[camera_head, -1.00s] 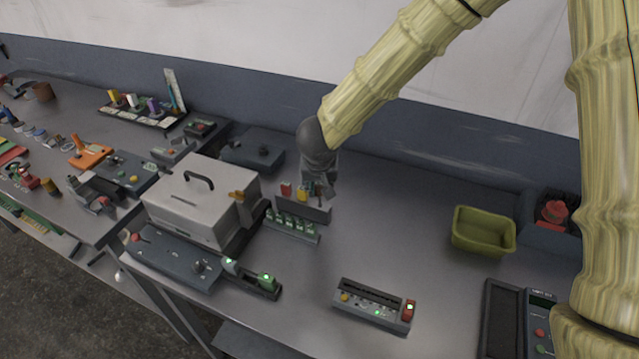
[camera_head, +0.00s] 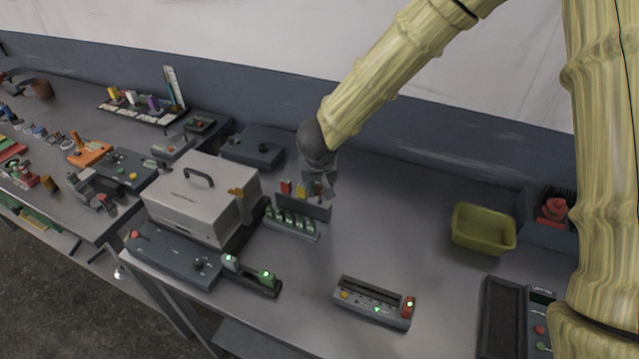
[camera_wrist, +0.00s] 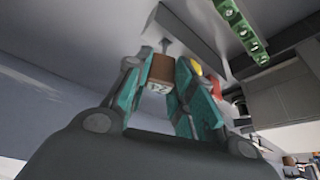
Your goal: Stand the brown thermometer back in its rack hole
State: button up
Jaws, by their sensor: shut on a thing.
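My gripper (camera_wrist: 158,82) is shut on the brown thermometer (camera_wrist: 160,69) in the wrist view, with teal pads on both sides of its block-shaped, marked head. A thin grey stem shows just beyond the head, but its lower end cannot be made out. In the head view my gripper (camera_head: 324,192) is at the right end of the dark rack (camera_head: 306,209) and hides most of the thermometer. I cannot tell whether the stem is in a hole. A red thermometer (camera_head: 286,187) and a yellow thermometer (camera_head: 302,191) stand in the rack to the left.
A strip of green-lit pieces (camera_head: 291,224) lies in front of the rack. A grey box with a handle (camera_head: 203,200) stands left of it. A device with a red button (camera_head: 374,302) is in front, and an olive bin (camera_head: 483,230) is right. The bench between is clear.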

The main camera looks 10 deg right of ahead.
jog(key=shift+f+b, duration=0.3)
jog(key=shift+f, duration=1.1)
dwell(1.3)
jog(key=o, duration=1.1)
jog(key=shift+r, duration=0.1)
jog(key=v, duration=1.1)
jog(key=shift+s+r, duration=0.2)
jog(key=shift+r, duration=0.15)
